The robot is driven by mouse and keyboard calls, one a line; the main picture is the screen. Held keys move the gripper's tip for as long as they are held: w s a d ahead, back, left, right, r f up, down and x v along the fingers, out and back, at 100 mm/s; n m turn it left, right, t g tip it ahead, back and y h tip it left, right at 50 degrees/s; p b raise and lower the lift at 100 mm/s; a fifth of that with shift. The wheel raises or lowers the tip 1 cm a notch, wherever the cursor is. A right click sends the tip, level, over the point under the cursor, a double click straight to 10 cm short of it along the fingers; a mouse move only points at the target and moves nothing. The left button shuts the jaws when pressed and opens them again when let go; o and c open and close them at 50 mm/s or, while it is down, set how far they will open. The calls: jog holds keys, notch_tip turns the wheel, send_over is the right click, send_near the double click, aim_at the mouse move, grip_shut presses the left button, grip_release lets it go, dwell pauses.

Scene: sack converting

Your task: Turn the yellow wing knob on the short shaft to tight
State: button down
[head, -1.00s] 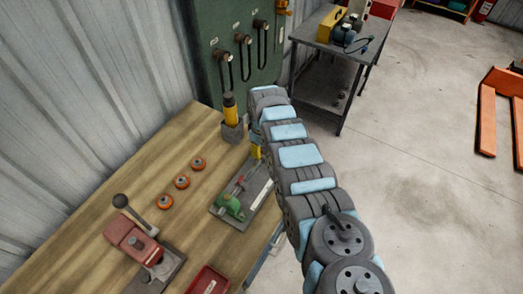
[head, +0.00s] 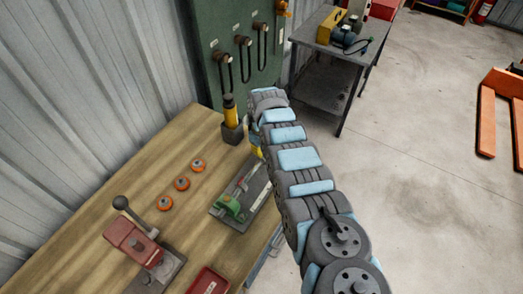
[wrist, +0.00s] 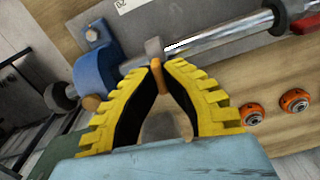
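In the wrist view a bright metal shaft (wrist: 225,38) runs from lower left to upper right through a blue block (wrist: 92,65). A grey collar (wrist: 153,47) sits on the shaft beside the block. The wing knob (wrist: 158,78), dull yellow-orange and seen nearly edge-on, stands out from the collar towards me. My gripper (wrist: 160,67) has its yellow ribbed fingertips closed in on both sides of the knob, with the rest of the fingers bowed apart. In the head view my arm hides the knob and most of the gripper; only a little yellow (head: 257,152) shows.
The fixture plate (head: 222,213) with a green part (head: 230,205) lies on the wooden bench (head: 100,195). Orange rollers (head: 182,183) lie left of it. A red lever press (head: 133,240), a red tray (head: 208,281) and a dark holder (head: 232,132) stand around it.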

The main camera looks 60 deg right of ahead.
jog(key=m+p, duration=0.1)
jog(key=m, duration=0.2)
jog(key=shift+w+a+f, duration=0.1)
jog(key=shift+a, duration=0.1)
jog(key=m+b, duration=0.1)
jog(key=m, duration=0.3)
jog(key=shift+f+m+b, duration=0.1)
jog(key=shift+m+b, duration=0.2)
jog(key=shift+m, duration=0.1)
jog(key=m+b, duration=0.1)
jog(key=m, duration=0.1)
jog(key=shift+m+b, duration=0.35)
jog(key=shift+m, duration=0.05)
jog(key=m+b, duration=0.3)
jog(key=m, duration=0.1)
jog(key=shift+d+b, duration=0.1)
jog(key=shift+b, duration=0.2)
jog(key=shift+m+b, duration=0.75)
jog(key=shift+m, duration=0.15)
jog(key=c, duration=1.2)
grip_release()
